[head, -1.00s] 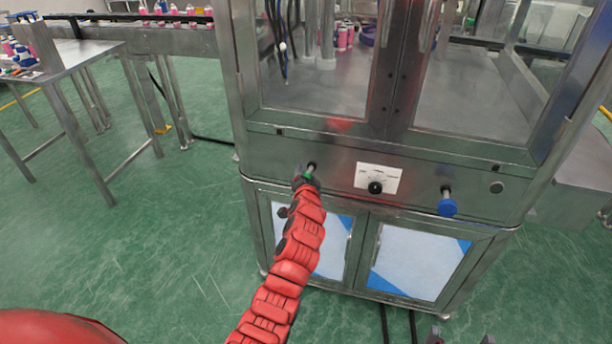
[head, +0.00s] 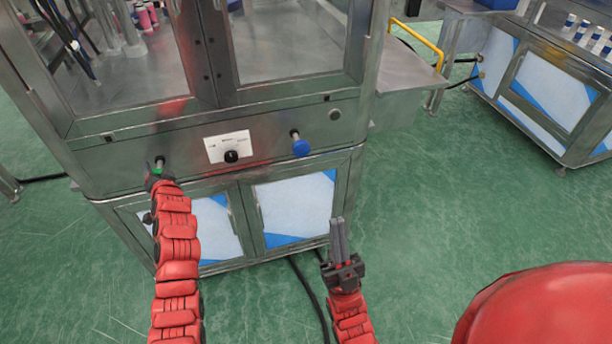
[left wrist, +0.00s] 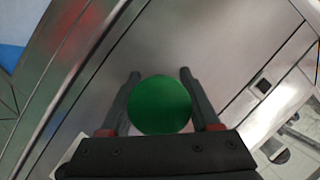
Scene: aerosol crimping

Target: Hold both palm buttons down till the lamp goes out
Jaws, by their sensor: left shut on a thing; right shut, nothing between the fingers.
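The green palm button (left wrist: 160,104) sits between the two fingers of my left gripper (left wrist: 162,92) in the left wrist view. In the head view my left gripper (head: 160,176) is at the left of the machine's front panel, shut on this button and mostly hiding it. The blue palm button (head: 300,147) sticks out of the same panel, further right, with nothing touching it. My right gripper (head: 338,222) is shut and empty, below and to the right of the blue button, apart from it. The lamp itself does not show; a red glow lies on the panel.
A white plate with a black knob (head: 231,156) sits between the buttons. Cabinet doors (head: 296,207) are below the panel. Black cables run over the green floor.

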